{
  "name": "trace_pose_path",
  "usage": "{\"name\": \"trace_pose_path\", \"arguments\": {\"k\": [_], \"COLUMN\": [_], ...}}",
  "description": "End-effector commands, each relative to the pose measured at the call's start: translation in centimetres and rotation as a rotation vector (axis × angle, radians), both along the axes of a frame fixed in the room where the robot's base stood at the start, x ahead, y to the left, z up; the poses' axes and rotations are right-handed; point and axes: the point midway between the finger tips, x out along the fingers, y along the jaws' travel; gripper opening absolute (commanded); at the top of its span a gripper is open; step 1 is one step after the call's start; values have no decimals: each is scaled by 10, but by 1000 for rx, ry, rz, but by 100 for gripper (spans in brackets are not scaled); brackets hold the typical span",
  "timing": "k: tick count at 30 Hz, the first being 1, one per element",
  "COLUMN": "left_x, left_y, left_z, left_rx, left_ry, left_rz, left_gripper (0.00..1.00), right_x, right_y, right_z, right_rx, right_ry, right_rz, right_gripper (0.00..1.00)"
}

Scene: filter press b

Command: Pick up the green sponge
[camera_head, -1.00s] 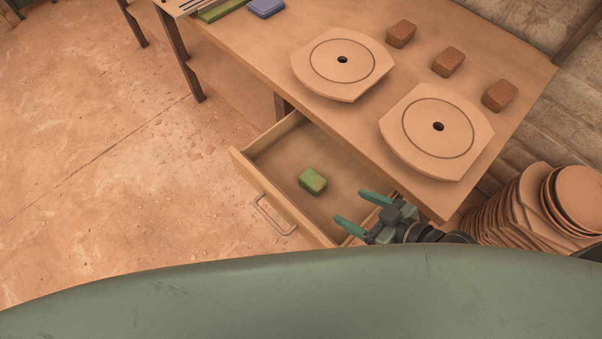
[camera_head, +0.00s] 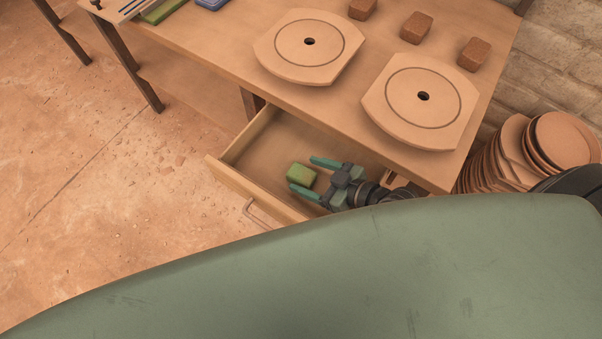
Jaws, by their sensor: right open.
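The green sponge (camera_head: 300,175) lies on the floor of the open drawer (camera_head: 262,150), towards its front. My right gripper (camera_head: 308,174) is open, its two green fingers pointing left at the sponge. The sponge's right end sits close to the fingertips, one finger on its far side and one on its near side. I cannot tell whether the fingers touch it or how high they are above the drawer floor. My left gripper is not in view.
The drawer's front has a metal handle (camera_head: 262,214). The table (camera_head: 240,62) above carries two round-marked plates (camera_head: 309,41) (camera_head: 425,98) and three brown blocks (camera_head: 416,27). Stacked discs (camera_head: 510,150) stand at the right. The drawer's left part is empty.

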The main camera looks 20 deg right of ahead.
Motion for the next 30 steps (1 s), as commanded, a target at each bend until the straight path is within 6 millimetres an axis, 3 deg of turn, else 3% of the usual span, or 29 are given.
{"name": "trace_pose_path", "arguments": {"k": [8,15,30], "left_x": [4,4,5], "left_y": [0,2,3], "left_z": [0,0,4], "left_rx": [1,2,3], "left_ry": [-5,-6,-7], "left_rz": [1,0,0], "left_gripper": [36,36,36], "right_x": [2,2,3], "right_y": [2,2,2], "right_z": [-2,-2,7], "right_rx": [0,0,1], "right_ry": [1,1,-1], "right_rz": [1,1,1], "right_gripper": [71,5,5]}}
